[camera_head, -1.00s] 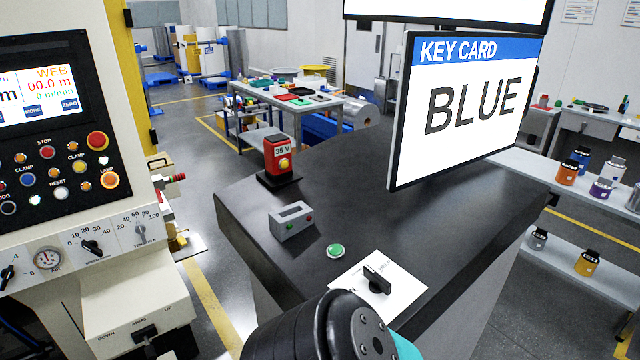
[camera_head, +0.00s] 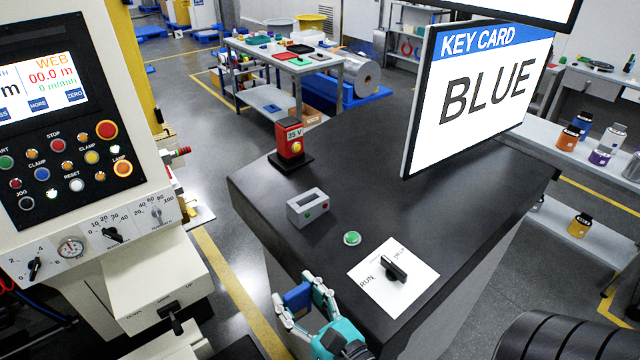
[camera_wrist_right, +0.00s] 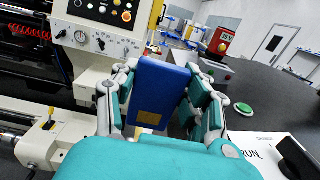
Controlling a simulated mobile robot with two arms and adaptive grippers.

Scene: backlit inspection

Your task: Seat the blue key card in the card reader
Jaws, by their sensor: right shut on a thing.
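The blue key card (camera_head: 297,299) is held upright between the fingers of my right gripper (camera_head: 300,296), low in the head view. In the right wrist view the card (camera_wrist_right: 160,88) shows its broad blue face with a tan patch near the bottom, and the fingers press on both its sides. The card reader, a small grey box (camera_head: 308,207) with a dark slot on top and a red and a green button, stands on the dark counter. The card is in the air in front of the counter's left edge, apart from the reader. My left gripper is not in view.
A green button (camera_head: 352,238) and a white RUN/HELP switch plate (camera_head: 408,285) with a black knob lie near the reader. A red 35 V block (camera_head: 291,143) stands behind it. A sign (camera_head: 480,90) reads KEY CARD BLUE. A control panel (camera_head: 65,150) stands at the left.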

